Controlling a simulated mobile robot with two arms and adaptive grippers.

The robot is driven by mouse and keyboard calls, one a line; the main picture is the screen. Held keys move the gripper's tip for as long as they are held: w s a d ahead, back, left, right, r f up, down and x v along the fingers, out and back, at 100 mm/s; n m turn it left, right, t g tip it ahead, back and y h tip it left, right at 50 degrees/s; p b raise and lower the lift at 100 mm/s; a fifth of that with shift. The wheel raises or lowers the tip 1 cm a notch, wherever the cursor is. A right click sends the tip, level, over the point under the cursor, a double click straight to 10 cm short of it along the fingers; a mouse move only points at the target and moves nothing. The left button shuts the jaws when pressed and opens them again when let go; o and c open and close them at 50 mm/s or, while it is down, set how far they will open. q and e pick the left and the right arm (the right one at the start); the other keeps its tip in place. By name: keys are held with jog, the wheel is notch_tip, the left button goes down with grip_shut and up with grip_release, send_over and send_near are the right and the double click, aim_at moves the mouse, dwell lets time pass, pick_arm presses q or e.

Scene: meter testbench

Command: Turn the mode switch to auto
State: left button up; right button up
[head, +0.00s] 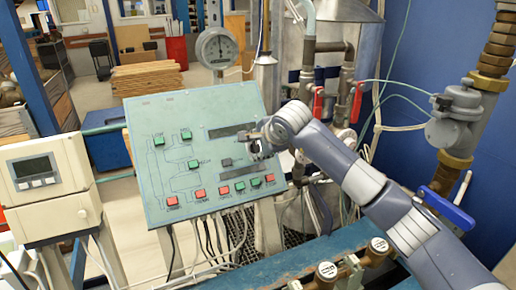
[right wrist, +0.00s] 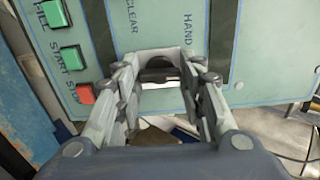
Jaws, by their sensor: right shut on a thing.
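The mode switch (right wrist: 158,76) is a small dark knob on the green control panel (head: 165,130). The word HAND is printed on the panel above it in the right wrist view. My right gripper (head: 257,147) is at the right part of the panel. In the right wrist view its fingers (right wrist: 162,66) are closed around the switch from both sides. The fingers hide most of the knob, so its pointing direction cannot be told. In the head view the gripper covers the switch. My left gripper is out of view.
Green buttons (head: 186,134) and red buttons (head: 172,201) sit on the panel, left of and below my right gripper. A round gauge (head: 217,48) stands behind the panel. A white meter box (head: 48,182) is at the left. Pipes with red valve handles (head: 356,102) stand behind my right arm.

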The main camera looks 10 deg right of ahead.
jog(key=m+b, duration=0.2)
jog(key=b, duration=0.1)
jog(key=m+b, duration=0.2)
jog(key=b, duration=0.1)
jog(key=m+b, duration=0.2)
jog(key=b, duration=0.1)
jog(key=shift+f, duration=0.25)
jog(key=shift+r+m+b, duration=0.2)
jog(key=shift+m+b, duration=1)
jog(key=shift+m, duration=0.1)
jog(key=o, duration=1)
jog(key=shift+o, duration=0.2)
jog(key=shift+r, duration=0.1)
jog(key=v, duration=1.2)
